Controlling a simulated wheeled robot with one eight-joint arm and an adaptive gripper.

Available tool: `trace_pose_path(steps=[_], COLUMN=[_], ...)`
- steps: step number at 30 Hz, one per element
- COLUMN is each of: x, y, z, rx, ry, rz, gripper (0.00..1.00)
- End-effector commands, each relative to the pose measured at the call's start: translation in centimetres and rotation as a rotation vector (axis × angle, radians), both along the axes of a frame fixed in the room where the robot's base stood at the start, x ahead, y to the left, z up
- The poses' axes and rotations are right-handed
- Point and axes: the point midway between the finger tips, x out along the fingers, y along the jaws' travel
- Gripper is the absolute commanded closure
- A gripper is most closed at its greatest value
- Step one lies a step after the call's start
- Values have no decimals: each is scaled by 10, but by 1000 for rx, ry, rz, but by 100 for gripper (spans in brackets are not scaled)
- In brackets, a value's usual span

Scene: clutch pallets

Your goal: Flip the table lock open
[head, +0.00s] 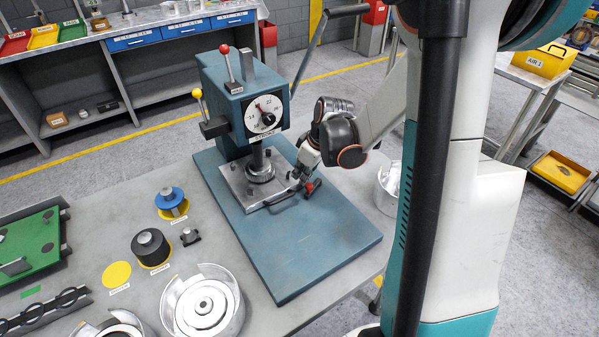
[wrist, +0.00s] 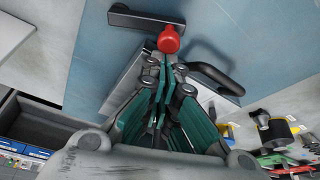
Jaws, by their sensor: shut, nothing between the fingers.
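The table lock is a dark lever with a red knob (head: 312,186), low on the blue press base at the right of the metal table plate (head: 238,185). In the wrist view the red knob (wrist: 168,40) lies just beyond my fingertips, with its dark bar (wrist: 140,19) behind it. My gripper (head: 302,172) is shut and empty, pointing down close beside the knob; it also shows in the wrist view (wrist: 166,68). Whether the fingertips touch the knob is unclear. The plate's black loop handle (wrist: 219,79) is right beside the fingers.
The teal press head (head: 240,100) stands over the plate, with red-knobbed and yellow-knobbed levers. The blue base (head: 325,245) is bare in front. Clutch parts, such as a silver housing (head: 203,305) and a black-topped part (head: 150,246), stand on the grey bench at left.

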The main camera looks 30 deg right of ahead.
Motion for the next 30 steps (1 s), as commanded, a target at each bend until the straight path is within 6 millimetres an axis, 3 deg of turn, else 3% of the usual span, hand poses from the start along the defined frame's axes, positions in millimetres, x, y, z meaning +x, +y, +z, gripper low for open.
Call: trace_pose_path(steps=[24,30], x=[-41,-47], y=[-20,-27], z=[0,0], rx=[1,0], ry=[0,-1], rz=[763,817], gripper=[100,100])
